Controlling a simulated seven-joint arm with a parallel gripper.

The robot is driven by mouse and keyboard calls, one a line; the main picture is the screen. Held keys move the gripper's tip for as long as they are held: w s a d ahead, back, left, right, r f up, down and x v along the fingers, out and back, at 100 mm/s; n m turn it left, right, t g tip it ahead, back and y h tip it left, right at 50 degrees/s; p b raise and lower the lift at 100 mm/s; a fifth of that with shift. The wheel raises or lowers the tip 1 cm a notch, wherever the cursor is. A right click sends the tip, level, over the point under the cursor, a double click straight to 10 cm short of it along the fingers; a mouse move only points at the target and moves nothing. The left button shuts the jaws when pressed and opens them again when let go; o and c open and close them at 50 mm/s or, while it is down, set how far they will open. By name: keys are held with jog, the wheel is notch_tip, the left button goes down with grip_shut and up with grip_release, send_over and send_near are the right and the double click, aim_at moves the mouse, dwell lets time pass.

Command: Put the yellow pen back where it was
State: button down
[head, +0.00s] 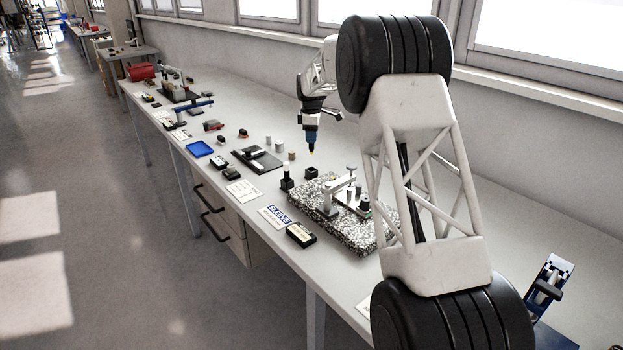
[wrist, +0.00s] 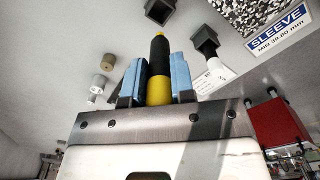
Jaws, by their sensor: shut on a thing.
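My gripper (head: 311,141) is shut on the yellow pen (wrist: 159,88), which has a black middle and a yellow end. In the wrist view the pen stands between the two blue fingers (wrist: 159,82). In the head view only a small yellow tip (head: 311,153) shows below the gripper, held above the bench. Below it are a small black square block (head: 311,172) with an opening in its top and, to its left, a taller black piece (head: 287,181). The wrist view also shows the open block (wrist: 159,11) and the taller piece (wrist: 205,42). Which one held the pen, I cannot tell.
A speckled stone plate (head: 345,235) with a gauge stand is to the right. Grey cylinders (head: 278,143), a black tray (head: 257,159), a "SLEEVE" label (head: 279,213) and a dark box (head: 300,235) lie around. The bench behind the blocks, toward the wall, is mostly clear.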

aim_at(312, 152)
jog(key=shift+f, duration=3.15)
jog(key=shift+f, duration=1.85)
jog(key=shift+f, duration=0.1)
jog(key=c, duration=1)
grip_release()
jog(key=shift+o, duration=0.2)
notch_tip(312, 152, up, 12)
jog(key=shift+r, duration=0.1)
